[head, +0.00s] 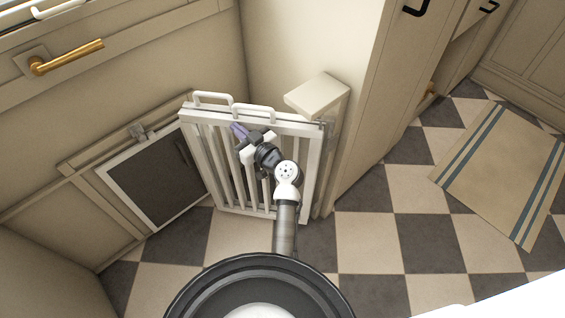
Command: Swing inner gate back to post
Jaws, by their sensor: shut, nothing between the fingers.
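A white barred gate (218,176) stands in the middle of the head view, with two loop handles on top: one at its left end (212,96) and one nearer the middle (254,110). The rails look doubled, but I cannot clearly separate the inner gate from another panel. A white post (318,94) with a square cap stands at the gate's right end. My gripper (238,130) is shut and empty, just below the middle handle at the gate's top rail. I cannot tell whether it touches the gate. My arm hides part of the bars.
A dark framed flap (155,177) is set low in the left door, which has a brass lever handle (66,57). Cabinets (372,100) stand right of the post. A striped mat (500,172) lies on the checkered floor (415,235), which is open at lower right.

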